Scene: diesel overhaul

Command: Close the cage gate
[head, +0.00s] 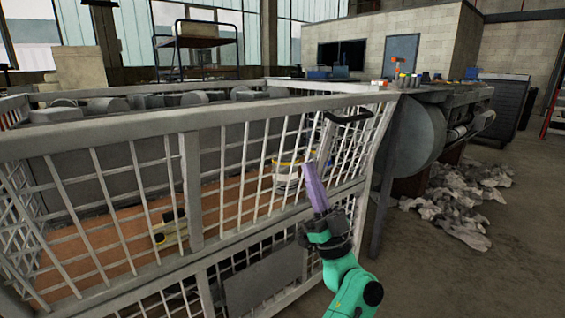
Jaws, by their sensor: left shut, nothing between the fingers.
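The grey mesh cage (190,185) fills the left and middle of the head view. A black handle (347,118) shows near the top right of its front mesh, by the right-hand post. I cannot tell where the gate's edge lies or whether it stands ajar. My left gripper (311,172), with purple fingers, is in front of the mesh, below and left of the handle. Its fingers point up and are shut with nothing between them. It is apart from the handle; whether it touches the mesh is unclear. My right gripper is out of view.
A bench with a large grey cylinder (418,138) stands right of the cage. Crumpled rags (455,205) lie on the floor there. The floor at lower right is clear.

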